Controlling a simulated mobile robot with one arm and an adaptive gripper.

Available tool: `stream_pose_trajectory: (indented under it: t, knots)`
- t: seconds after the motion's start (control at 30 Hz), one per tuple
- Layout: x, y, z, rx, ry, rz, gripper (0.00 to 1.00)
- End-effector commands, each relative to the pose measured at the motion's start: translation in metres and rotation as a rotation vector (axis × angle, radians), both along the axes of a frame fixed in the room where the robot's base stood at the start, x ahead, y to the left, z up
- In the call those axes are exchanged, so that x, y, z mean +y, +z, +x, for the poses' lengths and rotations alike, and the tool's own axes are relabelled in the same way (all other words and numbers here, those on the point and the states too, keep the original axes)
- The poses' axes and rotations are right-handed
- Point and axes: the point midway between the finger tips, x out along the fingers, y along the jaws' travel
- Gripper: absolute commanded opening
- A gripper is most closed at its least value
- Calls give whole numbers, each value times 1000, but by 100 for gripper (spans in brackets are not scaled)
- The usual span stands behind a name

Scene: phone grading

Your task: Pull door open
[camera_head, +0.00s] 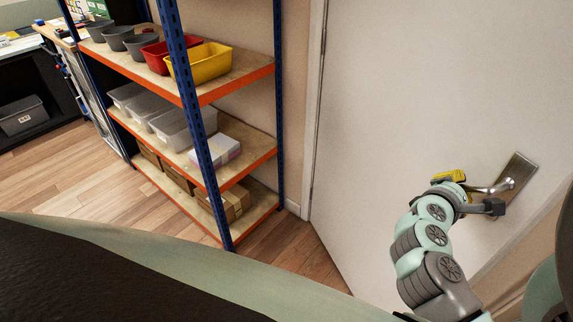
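A white door (400,110) fills the right side of the head view. It looks closed or nearly so. A silver lever handle (503,184) on a metal plate (519,170) sits near its right edge. My gripper (478,196) is at the lever, at the end of my green and grey arm coming up from the lower right. A yellow part (449,176) shows on my gripper. The fingers are partly hidden by the wrist, so I cannot tell whether they close on the lever or only sit beside it.
A blue and orange shelf unit (236,80) stands left of the door, holding yellow (203,63) and red bins, clear tubs and cardboard boxes. Wooden floor (295,250) is bare between shelf and door. A workbench with a grey bin (22,115) is at the far left.

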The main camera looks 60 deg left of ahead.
Motion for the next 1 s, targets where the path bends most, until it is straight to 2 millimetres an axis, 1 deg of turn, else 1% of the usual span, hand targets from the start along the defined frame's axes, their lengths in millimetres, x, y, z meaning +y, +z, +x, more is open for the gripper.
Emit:
stream_pose_trajectory:
  t: [0.23,0.27,0.5,0.57,0.83,0.93,1.0]
  knots:
    - [1,-1,-1,3,5,-1,0]
    - [1,-1,-1,2,4,-1,17]
    - [1,-1,0,2,2,-2,42]
    - [0,-1,0,1,2,-2,47]
    - [0,-1,-1,1,2,-3,47]
    - [0,0,-6,1,5,-3,47]
    - [0,1,-14,2,7,-6,47]
